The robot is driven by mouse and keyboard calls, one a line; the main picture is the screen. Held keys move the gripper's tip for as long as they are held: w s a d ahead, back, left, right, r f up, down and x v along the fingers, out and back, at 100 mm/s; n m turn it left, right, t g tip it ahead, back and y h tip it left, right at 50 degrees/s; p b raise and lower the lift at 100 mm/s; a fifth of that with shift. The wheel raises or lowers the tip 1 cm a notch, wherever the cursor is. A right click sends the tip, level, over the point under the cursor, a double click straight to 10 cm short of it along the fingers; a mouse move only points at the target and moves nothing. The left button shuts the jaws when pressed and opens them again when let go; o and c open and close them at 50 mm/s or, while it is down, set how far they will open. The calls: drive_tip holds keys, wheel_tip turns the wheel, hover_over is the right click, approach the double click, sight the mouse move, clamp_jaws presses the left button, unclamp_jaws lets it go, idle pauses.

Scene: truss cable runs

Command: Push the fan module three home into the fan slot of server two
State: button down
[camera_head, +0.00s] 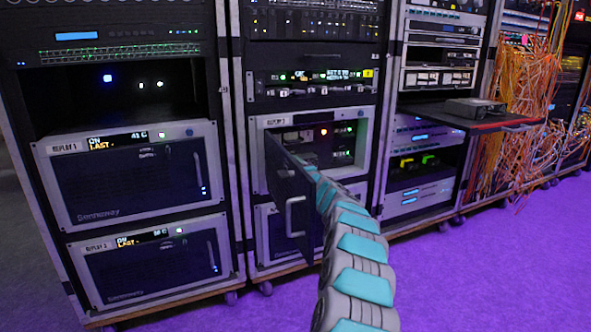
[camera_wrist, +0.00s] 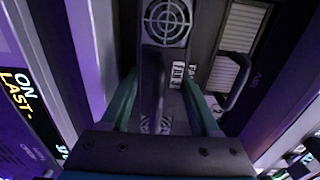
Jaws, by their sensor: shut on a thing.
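In the wrist view my gripper (camera_wrist: 161,85) is shut on a dark upright grip of the fan module (camera_wrist: 153,88), between its two teal fingers. A round fan grille (camera_wrist: 165,20) shows just beyond the fingertips, and a small white label beside it appears to start with "FA". How deep the module sits in its slot cannot be told. In the head view my arm reaches into the open-fronted server (camera_head: 303,140) in the middle rack. My gripper and the module are hidden there behind the door and my arm.
The server's dark door (camera_head: 287,190) stands swung outward, close along the left of my arm. A black handle (camera_wrist: 238,80) and ribbed pale panels lie right of the grille. A shelf (camera_head: 465,118) juts from the rack to the right. The purple floor (camera_head: 490,270) is clear.

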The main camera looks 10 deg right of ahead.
drive_tip(key=shift+w+r, duration=0.1)
idle(0.4)
drive_tip(key=shift+w+a+p, duration=0.1)
drive_tip(key=shift+w+p, duration=0.3)
drive_tip(key=shift+p, duration=0.2)
drive_tip(key=shift+c, duration=2.3)
unclamp_jaws()
drive_tip(key=o, duration=0.4)
drive_tip(key=shift+r, duration=0.1)
